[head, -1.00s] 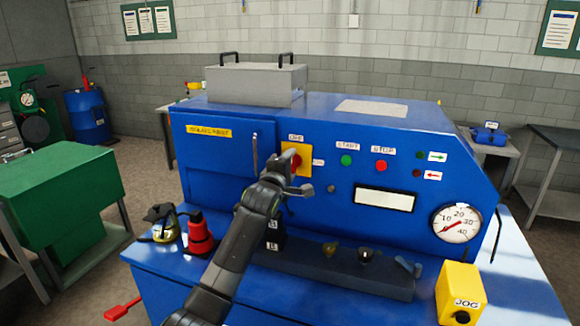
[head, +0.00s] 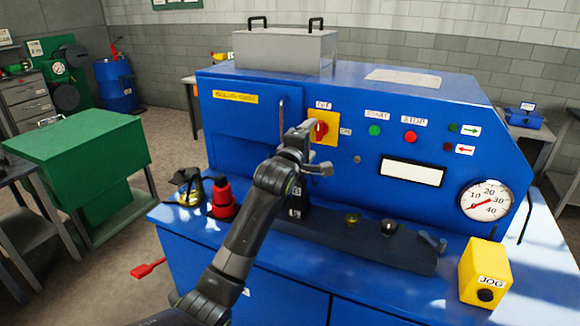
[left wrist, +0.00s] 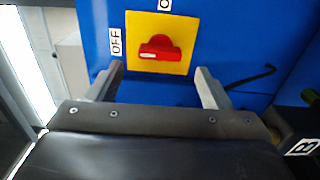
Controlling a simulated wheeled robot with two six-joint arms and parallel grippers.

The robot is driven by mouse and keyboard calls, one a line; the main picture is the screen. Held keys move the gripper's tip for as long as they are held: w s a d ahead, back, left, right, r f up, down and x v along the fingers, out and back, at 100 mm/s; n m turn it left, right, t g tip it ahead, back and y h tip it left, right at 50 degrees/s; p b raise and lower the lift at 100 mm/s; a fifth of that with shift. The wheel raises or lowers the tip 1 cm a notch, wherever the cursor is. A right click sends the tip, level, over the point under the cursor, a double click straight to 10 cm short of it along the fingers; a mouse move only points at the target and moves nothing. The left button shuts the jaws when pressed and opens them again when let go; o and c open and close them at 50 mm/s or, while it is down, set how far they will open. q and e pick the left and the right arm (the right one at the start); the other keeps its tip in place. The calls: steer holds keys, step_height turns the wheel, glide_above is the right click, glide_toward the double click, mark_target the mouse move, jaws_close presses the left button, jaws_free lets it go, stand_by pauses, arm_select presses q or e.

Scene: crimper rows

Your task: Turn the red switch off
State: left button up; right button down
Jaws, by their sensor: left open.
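The red switch (head: 321,129) is a rotary handle on a yellow plate on the blue machine's front. In the head view an OFF label is above it and an ON label is at its right. In the left wrist view the red handle (left wrist: 160,48) lies level, its length in line with the OFF label (left wrist: 116,41) at the left. My left gripper (head: 306,140) is open just in front of the plate, partly covering its left side. In the wrist view its fingers (left wrist: 160,78) are apart and empty, below the handle. My right gripper is not in view.
Green START (head: 375,130) and red STOP (head: 410,137) buttons are right of the switch. A red bottle (head: 223,199) and a yellow JOG box (head: 486,272) stand on the machine's ledge. A door handle (head: 282,120) sticks out left of the switch.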

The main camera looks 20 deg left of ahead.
arm_select(q)
steer(key=s+b, duration=0.3)
steer(key=s, duration=0.9)
steer(key=shift+s+a, duration=0.2)
steer(key=shift+a, duration=0.05)
steer(key=shift+f, duration=0.1)
